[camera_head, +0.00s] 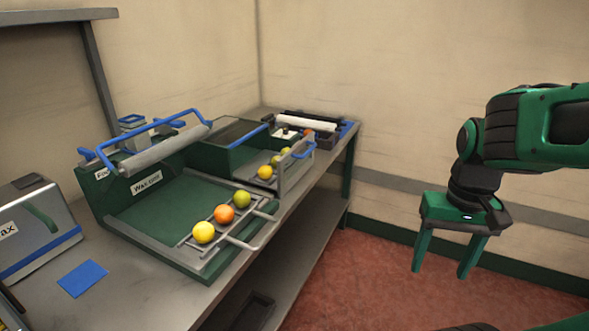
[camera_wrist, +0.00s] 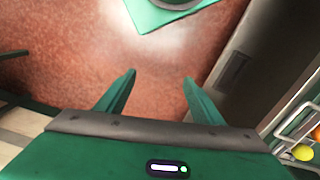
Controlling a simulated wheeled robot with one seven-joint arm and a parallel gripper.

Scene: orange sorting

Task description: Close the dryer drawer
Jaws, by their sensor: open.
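The dryer drawer (camera_head: 294,163) juts out from the green dryer box (camera_head: 228,137) towards the front right of the bench. It has a grey front panel with a blue handle (camera_head: 304,150). Several yellow, green and orange fruits lie in and around it, some partly hidden. My gripper (camera_head: 441,273) hangs to the right of the bench, over the red floor, well apart from the drawer. Its two green fingers point down, spread apart with nothing between them. In the wrist view the gripper (camera_wrist: 159,80) is empty above the floor.
A green wax coating unit (camera_head: 150,210) with a roller stands nearer on the bench. Its wire rack holds a yellow, an orange and a green fruit (camera_head: 242,198). A grey wax box (camera_head: 35,225) and a blue pad (camera_head: 82,278) lie at left. Floor right of the bench is clear.

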